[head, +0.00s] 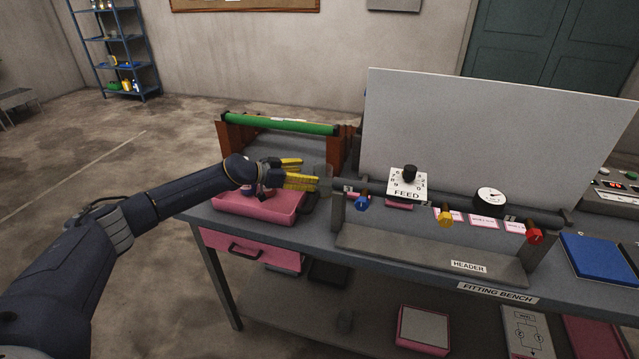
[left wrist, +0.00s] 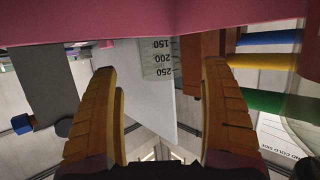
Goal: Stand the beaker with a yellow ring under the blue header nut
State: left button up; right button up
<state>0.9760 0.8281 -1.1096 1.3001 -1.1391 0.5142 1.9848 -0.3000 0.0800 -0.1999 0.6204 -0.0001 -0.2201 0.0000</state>
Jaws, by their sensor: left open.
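The blue header nut (head: 362,204) hangs at the left end of the grey header pipe, and it also shows in the left wrist view (left wrist: 22,124). A clear greyish beaker (head: 324,176) stands near the pink tray, left of the header. In the left wrist view the beaker (left wrist: 158,58) appears upside down, with marks 150, 200 and 250. I cannot make out a ring on it. My left gripper (head: 316,181) is open, its yellow fingers pointing at the beaker. In the left wrist view the beaker lies between and beyond the fingers. My right gripper is not in view.
The pink tray (head: 257,216) lies below my left gripper. A rack with a green roller (head: 280,123) stands behind. Yellow (head: 445,219) and red (head: 534,236) nuts sit further right on the header. The header base (head: 430,258) is bare below the nuts. A white panel (head: 480,140) stands behind.

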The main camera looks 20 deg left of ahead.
aim_at(315, 174)
pick_arm(q)
jog(key=shift+x, duration=3.45)
jog(key=shift+r, duration=0.1)
jog(key=shift+c, duration=0.3)
jog(key=c, duration=1.3)
